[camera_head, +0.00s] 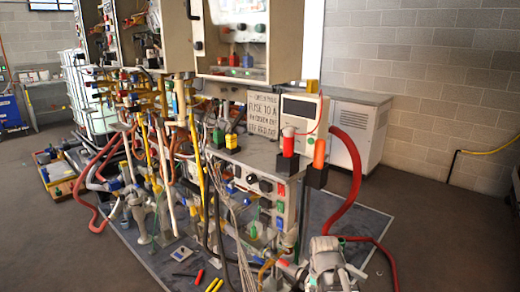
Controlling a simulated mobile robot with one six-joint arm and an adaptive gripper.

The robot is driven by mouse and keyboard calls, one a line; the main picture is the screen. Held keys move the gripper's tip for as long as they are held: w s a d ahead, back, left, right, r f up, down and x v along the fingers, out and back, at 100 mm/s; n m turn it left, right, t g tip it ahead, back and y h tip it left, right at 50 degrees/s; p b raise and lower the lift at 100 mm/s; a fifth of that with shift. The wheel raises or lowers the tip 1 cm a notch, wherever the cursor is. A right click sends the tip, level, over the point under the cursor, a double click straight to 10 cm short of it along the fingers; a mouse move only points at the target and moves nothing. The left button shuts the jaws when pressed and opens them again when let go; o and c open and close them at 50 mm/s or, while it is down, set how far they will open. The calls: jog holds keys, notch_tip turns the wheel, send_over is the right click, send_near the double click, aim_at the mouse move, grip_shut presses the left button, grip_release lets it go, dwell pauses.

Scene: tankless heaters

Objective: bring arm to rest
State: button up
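I cannot make out my gripper in the head view. A small dark shape (515,188) is cut off by the right edge, and I cannot tell whether it is part of my arm. No fingers and no held thing can be made out. The task names no other object.
A dense rig of pipes, valves and cables (190,170) with open heater cabinets (245,45) fills the left and middle. A red hose (352,180) curves beside it. A grey machine (330,265) stands at the bottom. A white cabinet (360,125) is behind. The right floor (450,235) looks clear.

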jog(key=s+r+n+p, duration=0.1)
jog(key=s+r+p, duration=0.1)
jog(key=r+p, duration=1.2)
jog(key=s+r+n+p, duration=0.1)
jog(key=r+n+p, duration=0.1)
jog(key=r+p, duration=1.2)
jog(key=shift+s+a, duration=0.35)
jog(key=shift+d, duration=0.1)
